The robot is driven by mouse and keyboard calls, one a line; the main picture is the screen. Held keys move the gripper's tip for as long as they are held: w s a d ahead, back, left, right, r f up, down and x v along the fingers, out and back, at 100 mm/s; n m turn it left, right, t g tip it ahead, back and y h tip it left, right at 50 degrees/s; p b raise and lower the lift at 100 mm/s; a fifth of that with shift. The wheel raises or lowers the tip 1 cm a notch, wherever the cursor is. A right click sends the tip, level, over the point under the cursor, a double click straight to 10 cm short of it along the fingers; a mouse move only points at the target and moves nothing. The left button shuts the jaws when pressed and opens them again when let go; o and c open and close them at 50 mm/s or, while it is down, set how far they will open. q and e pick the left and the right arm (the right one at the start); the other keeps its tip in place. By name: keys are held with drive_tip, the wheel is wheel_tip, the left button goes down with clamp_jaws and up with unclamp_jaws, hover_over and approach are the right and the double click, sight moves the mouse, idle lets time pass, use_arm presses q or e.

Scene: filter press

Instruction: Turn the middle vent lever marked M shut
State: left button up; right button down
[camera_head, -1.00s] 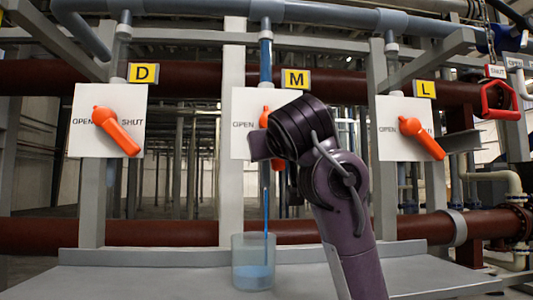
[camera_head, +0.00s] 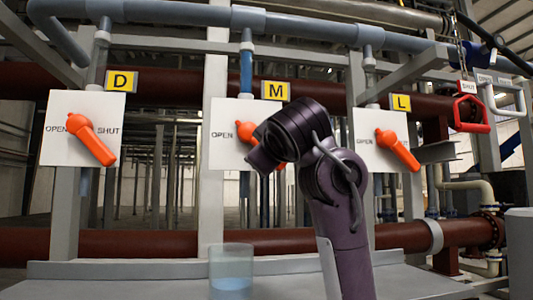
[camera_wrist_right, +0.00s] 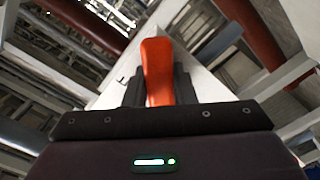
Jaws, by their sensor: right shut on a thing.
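The orange middle lever (camera_head: 245,131) sits on a white plate (camera_head: 221,150) under the yellow M tag (camera_head: 275,91). The word OPEN shows left of its pivot; the right half of the plate is hidden behind my right wrist. A bit of orange at the wrist's lower right suggests the lever slants down to the right. In the right wrist view, my right gripper (camera_wrist_right: 159,88) has its dark fingers on both sides of the orange lever (camera_wrist_right: 157,65), shut on it. My left gripper is not in view.
Orange levers D (camera_head: 92,140) and L (camera_head: 398,150) flank it, both slanting down-right toward SHUT. A clear beaker (camera_head: 231,258) with blue liquid stands on the grey ledge (camera_head: 130,270) below M. A red handle (camera_head: 471,114) hangs at right.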

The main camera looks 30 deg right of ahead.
drive_tip(key=shift+r, duration=0.15)
drive_tip(key=c, duration=1.5)
unclamp_jaws()
drive_tip(key=o, duration=0.3)
drive_tip(key=shift+w, duration=0.1)
